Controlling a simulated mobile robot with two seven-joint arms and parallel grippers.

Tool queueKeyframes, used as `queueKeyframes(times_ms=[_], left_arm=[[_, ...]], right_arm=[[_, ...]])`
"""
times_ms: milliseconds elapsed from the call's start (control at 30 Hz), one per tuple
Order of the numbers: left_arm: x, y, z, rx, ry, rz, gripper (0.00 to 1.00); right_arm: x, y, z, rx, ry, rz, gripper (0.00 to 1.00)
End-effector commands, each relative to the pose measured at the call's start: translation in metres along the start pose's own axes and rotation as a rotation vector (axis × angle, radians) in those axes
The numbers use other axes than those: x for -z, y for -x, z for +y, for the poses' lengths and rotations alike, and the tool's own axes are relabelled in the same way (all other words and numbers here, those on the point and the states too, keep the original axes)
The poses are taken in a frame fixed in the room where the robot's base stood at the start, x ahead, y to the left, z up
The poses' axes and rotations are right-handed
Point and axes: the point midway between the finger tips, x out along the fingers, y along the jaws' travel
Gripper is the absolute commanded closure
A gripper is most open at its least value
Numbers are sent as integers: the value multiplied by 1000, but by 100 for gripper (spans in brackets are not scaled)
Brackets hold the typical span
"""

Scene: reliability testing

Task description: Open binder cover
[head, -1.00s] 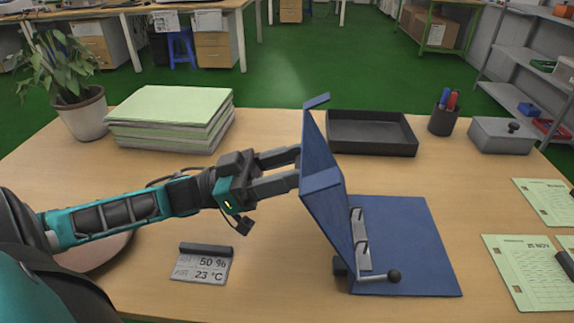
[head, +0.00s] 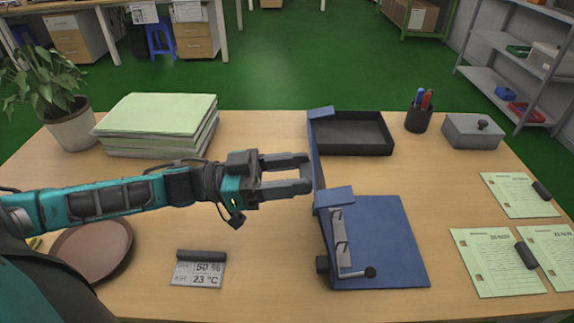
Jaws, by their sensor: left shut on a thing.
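The blue binder lies on the wooden table. Its base (head: 385,240) is flat, with a metal ring mechanism (head: 340,242) and a dark-knobbed lever (head: 369,272) along the left side. The binder cover (head: 318,165) stands about upright, seen nearly edge-on, with tabs bent at its near and far ends. My left gripper (head: 308,172) comes in from the left with its fingertips at the cover, and is shut on it. The exact contact is partly hidden by the fingers and the cover's thin edge. My right gripper is not in view.
A black tray (head: 350,148) stands behind the binder, with a pen cup (head: 418,120) and grey box (head: 473,132) to its right. Paper stacks (head: 157,147) and a brown plate (head: 97,252) are left. Green sheets (head: 492,262) lie right.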

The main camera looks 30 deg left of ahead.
Motion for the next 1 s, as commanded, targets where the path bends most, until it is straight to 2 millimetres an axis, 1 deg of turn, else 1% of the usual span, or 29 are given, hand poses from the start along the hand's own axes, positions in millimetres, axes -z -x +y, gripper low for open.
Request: queueKeyframes(times_ms=[200,233,467,767,867,1000], left_arm=[[-1,0,1,-2,2,1,100],[-1,0,1,-2,2,1,44],[0,0,0,-1,1,2,22],[0,2,0,0,1,1,21],[-1,7,0,2,2,-1,21],[-1,23,0,1,3,-4,21]], right_arm=[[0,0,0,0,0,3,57],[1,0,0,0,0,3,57],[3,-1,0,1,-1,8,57],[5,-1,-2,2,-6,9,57],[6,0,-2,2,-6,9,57],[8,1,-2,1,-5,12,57]])
